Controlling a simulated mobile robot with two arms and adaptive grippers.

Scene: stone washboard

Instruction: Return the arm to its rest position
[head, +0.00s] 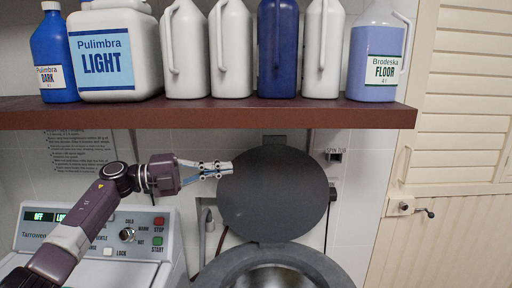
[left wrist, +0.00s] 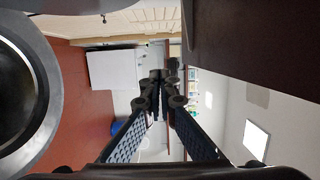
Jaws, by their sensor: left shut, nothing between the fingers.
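My left gripper (head: 230,169) is shut and empty in the head view. Its arm comes in from the left above the washing machine, and its fingertips lie in front of the left part of the round grey lid (head: 275,195). I cannot tell whether they touch the lid. In the left wrist view the fingers (left wrist: 158,82) meet at their tips with nothing between them. The lid stands raised behind a round drum opening (head: 272,278) at the bottom. My right gripper is in neither view.
A dark red shelf (head: 200,112) with several bottles and jugs runs above my left arm. The washer's control panel (head: 140,235) is below the arm. A cream louvred door (head: 460,120) is at the right. The left wrist view shows a drum rim (left wrist: 40,90) at its left edge.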

